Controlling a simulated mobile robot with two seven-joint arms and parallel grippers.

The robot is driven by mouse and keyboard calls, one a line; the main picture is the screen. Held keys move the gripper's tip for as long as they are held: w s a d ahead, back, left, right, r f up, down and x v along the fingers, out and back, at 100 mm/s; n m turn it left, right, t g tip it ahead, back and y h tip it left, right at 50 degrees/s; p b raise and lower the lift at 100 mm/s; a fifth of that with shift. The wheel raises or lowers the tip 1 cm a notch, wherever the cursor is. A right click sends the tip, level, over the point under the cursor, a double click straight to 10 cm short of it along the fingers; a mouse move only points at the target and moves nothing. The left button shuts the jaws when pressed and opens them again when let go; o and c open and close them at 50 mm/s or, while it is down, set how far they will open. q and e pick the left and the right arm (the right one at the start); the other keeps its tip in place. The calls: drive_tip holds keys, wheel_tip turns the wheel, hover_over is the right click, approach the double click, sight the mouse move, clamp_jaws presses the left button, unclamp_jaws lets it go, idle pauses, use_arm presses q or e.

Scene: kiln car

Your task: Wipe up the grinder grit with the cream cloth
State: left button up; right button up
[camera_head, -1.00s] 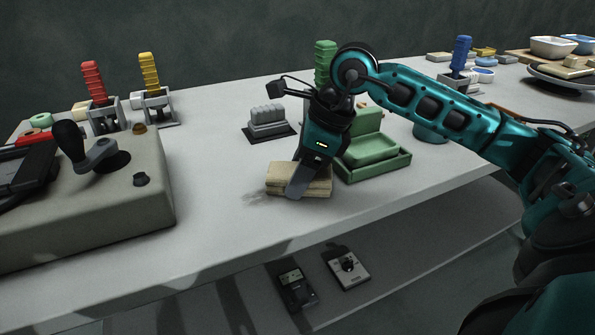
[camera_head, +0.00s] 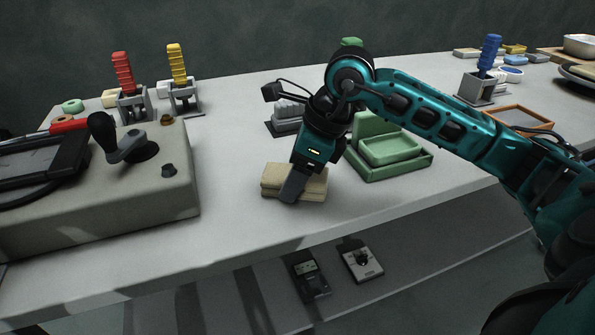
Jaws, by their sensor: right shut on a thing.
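The cream cloth (camera_head: 313,187) is a folded pad lying on the pale worktop near its front edge. My right gripper (camera_head: 291,190) reaches down from the right and is shut on the cloth, which rests on the top. No grey grit shows on the bare surface around the cloth now; whether any lies under it is hidden. My left gripper is not in view.
A green tray (camera_head: 420,163) stands just right of the cloth. A grey box with a black-knobbed lever (camera_head: 65,205) fills the left. Red (camera_head: 122,72) and yellow (camera_head: 176,64) handled tools stand behind. The top left of the cloth is clear.

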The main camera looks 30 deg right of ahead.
sight(272, 178)
drive_tip(key=shift+w+a+p, duration=0.25)
drive_tip(key=shift+a, duration=0.85)
drive_tip(key=shift+w+a+p, duration=0.2)
drive_tip(key=shift+a, duration=0.85)
drive_tip(key=shift+d, duration=0.1)
drive_tip(key=shift+s+d+f+b, duration=0.15)
drive_tip(key=shift+d+b, duration=0.2)
drive_tip(key=shift+d, duration=0.4)
drive_tip(key=shift+s+d+b, duration=0.15)
drive_tip(key=shift+d+b, duration=0.15)
drive_tip(key=shift+d, duration=0.45)
drive_tip(key=shift+s+d, duration=0.2)
drive_tip(key=shift+d, duration=0.45)
